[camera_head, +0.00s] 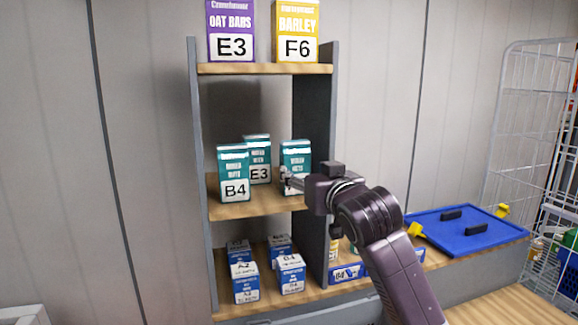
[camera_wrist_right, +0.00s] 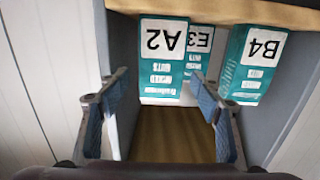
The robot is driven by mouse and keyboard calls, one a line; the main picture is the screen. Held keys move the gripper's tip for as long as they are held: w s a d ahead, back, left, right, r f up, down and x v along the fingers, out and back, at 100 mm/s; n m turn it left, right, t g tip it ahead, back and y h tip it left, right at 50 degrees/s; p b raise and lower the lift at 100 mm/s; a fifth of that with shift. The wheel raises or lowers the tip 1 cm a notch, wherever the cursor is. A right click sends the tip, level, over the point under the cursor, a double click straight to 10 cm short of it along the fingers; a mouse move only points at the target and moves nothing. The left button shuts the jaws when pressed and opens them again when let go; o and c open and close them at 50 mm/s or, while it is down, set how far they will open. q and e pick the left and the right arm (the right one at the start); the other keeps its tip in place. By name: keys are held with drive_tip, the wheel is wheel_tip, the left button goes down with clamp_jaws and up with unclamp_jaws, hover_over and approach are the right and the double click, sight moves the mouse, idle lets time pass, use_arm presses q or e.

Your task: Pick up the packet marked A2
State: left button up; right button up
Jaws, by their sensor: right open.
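The teal packet marked A2 (camera_wrist_right: 163,62) stands upright on the middle shelf. The wrist view is upside down and shows its label clearly. In the head view it is the right-hand teal packet (camera_head: 296,153), its label mostly hidden by my gripper. My right gripper (camera_head: 288,184) is in front of it, coming in from the right. In the wrist view my right gripper (camera_wrist_right: 162,98) is open, its fingers apart on either side of the packet's width, with nothing held. My left gripper is not in view.
Teal packets B4 (camera_head: 233,172) and E3 (camera_head: 258,172) share the shelf. Grey side panels (camera_head: 316,110) and the upper shelf (camera_head: 265,69) enclose the space. Blue packets (camera_head: 245,284) stand below, one apparently also marked A2. A blue lid (camera_head: 470,230) lies at right.

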sight(298, 164)
drive_tip(key=shift+w+a+r+p, duration=0.1)
drive_tip(key=shift+w+a+p, duration=0.15)
drive_tip(key=shift+w, duration=0.2)
drive_tip(key=shift+w+a+r+p, duration=0.1)
drive_tip(key=shift+w+a+p, duration=0.1)
drive_tip(key=shift+w, duration=0.25)
drive_tip(key=shift+r, duration=0.1)
drive_tip(key=shift+w+a+p, duration=0.1)
drive_tip(key=shift+w+p, duration=0.25)
drive_tip(key=p+x, duration=0.1)
drive_tip(key=x, duration=0.2)
drive_tip(key=shift+w+a+p, duration=0.1)
drive_tip(key=shift+w+p, duration=0.2)
drive_tip(key=shift+p, duration=0.05)
drive_tip(key=shift+w+a, duration=0.15)
drive_tip(key=shift+w, duration=0.35)
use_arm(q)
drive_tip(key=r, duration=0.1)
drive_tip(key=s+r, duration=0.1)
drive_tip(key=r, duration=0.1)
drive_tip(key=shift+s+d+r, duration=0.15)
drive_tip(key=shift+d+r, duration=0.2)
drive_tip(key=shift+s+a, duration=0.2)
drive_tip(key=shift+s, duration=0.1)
use_arm(e)
drive_tip(key=c, duration=1)
